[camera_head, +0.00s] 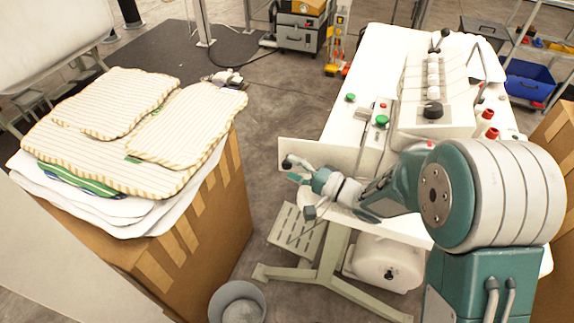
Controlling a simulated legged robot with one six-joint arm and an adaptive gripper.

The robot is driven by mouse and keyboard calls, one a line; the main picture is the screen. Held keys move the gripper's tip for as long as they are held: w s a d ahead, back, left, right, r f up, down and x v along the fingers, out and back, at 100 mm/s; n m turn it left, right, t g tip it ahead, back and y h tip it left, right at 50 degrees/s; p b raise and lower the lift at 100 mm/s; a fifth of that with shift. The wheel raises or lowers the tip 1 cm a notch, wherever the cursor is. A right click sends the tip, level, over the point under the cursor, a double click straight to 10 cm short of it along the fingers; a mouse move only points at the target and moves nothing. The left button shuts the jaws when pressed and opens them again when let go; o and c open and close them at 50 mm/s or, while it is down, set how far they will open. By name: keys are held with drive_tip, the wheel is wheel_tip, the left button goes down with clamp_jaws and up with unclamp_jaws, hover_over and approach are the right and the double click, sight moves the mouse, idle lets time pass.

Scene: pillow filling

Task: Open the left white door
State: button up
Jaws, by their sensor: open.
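I cannot make out a left white door for certain. A plain white panel (305,150) stands at the near left edge of the white table, just behind my gripper. My gripper (299,188) is open and looks empty, with its dark fingertips spread apart. It points left, in front of the table's edge and above the floor. I cannot tell whether it touches the panel. A pale flat surface (65,245) fills the lower left corner; what it belongs to is cut off by the frame.
A cardboard box (225,215) stacked with striped pillows (120,105) stands to the left. A grey bin (238,303) sits below. The white table (375,50) carries a sewing machine (435,90). Floor (275,105) is open between box and table. Shelves stand at the far right.

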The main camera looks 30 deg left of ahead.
drive_tip(key=d, duration=1)
drive_tip(key=shift+w+f, duration=0.1)
drive_tip(key=shift+w, duration=0.15)
